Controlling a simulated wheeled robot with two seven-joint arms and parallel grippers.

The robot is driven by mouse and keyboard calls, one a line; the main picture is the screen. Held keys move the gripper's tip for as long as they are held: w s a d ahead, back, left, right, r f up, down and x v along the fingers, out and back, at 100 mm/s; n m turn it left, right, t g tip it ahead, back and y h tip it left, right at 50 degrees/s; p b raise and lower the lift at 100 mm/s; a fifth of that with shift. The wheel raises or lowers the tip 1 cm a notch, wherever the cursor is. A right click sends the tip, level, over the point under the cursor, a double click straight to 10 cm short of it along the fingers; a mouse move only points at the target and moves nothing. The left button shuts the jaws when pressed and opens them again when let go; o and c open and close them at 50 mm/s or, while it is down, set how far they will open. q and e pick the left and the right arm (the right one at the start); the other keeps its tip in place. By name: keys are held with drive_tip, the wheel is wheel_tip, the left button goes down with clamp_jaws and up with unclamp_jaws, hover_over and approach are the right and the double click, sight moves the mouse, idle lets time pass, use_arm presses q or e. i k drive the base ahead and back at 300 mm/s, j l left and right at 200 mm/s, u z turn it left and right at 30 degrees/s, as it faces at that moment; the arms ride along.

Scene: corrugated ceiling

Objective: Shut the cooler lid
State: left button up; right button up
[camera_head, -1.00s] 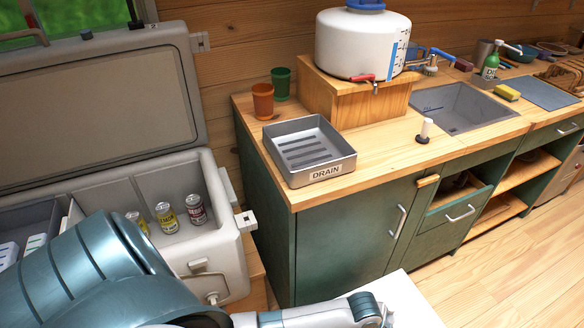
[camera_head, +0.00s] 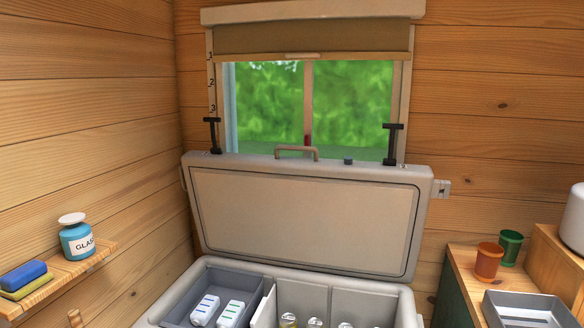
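The cooler stands ahead of me, its grey-white body (camera_head: 407,309) at the bottom middle of the head view. Its lid (camera_head: 305,216) is raised and leans back below the window, with the tan inner panel facing me. A handle (camera_head: 297,150) sits on the lid's top edge, and a latch (camera_head: 441,188) sticks out at its right side. Inside the cooler are a grey tray (camera_head: 255,287) with two white packs (camera_head: 218,311) and, right of a divider, several cans (camera_head: 315,322). Neither of my grippers shows in this view.
A window (camera_head: 310,105) with a rolled blind is behind the lid. At left a wooden shelf (camera_head: 95,259) holds a blue jar (camera_head: 76,240) and sponges (camera_head: 24,279). At right a counter (camera_head: 465,268) holds orange (camera_head: 488,261) and green cups (camera_head: 510,246) and a drain tray (camera_head: 525,308).

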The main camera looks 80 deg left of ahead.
sight(361, 220)
drive_tip(key=u, duration=3)
drive_tip(key=l, duration=0.75)
